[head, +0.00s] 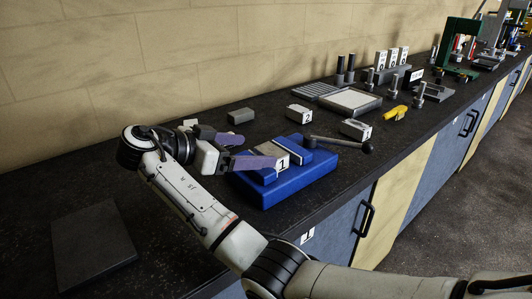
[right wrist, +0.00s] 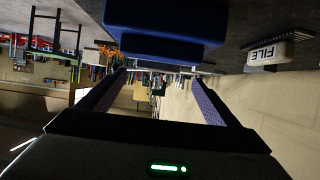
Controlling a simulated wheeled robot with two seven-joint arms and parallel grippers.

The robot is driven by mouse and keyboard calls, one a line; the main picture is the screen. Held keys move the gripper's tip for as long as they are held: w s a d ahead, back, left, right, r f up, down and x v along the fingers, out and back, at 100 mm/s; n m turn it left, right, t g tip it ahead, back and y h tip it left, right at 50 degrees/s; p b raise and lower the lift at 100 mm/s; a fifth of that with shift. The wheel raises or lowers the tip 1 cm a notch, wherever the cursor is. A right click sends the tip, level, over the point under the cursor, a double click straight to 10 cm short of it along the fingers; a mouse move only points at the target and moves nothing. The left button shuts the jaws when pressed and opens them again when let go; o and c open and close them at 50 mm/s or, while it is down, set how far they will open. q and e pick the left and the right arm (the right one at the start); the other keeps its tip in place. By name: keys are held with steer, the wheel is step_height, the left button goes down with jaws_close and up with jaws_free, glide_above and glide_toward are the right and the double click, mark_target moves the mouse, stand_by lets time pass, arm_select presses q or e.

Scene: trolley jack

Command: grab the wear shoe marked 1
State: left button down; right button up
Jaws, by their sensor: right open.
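The wear shoe marked 1 (head: 283,162) is a small grey block with a white number plate. It sits at a blue vise (head: 312,181) on the dark bench. My right gripper (head: 258,149) is open, with purple-faced fingers reaching from the left toward the shoe. The near finger overlaps the shoe's left side in the head view, so I cannot tell whether they touch. The right wrist view looks inverted and shows the open fingers (right wrist: 158,78) with a blue body (right wrist: 165,30) above them; I cannot make out the shoe there. My left gripper is not in view.
A block marked 2 (head: 299,113) and a plain grey block (head: 240,116) stand behind the vise. The vise's handle (head: 340,142) sticks out right. A dark flat plate (head: 92,245) lies at front left.

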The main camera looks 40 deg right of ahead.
mark_target(274, 149)
steer(key=shift+s+d+f, duration=0.1)
steer(key=shift+d+f, duration=0.05)
steer(key=shift+d, duration=0.35)
steer(key=shift+s+d+f, duration=0.1)
steer(key=shift+d+f, duration=0.05)
steer(key=shift+d, duration=0.3)
steer(key=shift+d+f, duration=0.1)
steer(key=shift+d, duration=0.15)
steer(key=p+x, duration=0.1)
steer(key=x, duration=0.3)
steer(key=shift+d+p, duration=0.2)
steer(key=shift+p, duration=0.2)
steer(key=shift+d+f, duration=0.15)
steer(key=shift+f, duration=0.05)
steer(key=c, duration=2)
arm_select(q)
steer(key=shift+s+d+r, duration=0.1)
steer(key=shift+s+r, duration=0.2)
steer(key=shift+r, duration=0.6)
arm_select(e)
steer(key=shift+w+r, duration=0.15)
steer(key=shift+r, duration=0.1)
jaws_close()
steer(key=shift+r, duration=0.1)
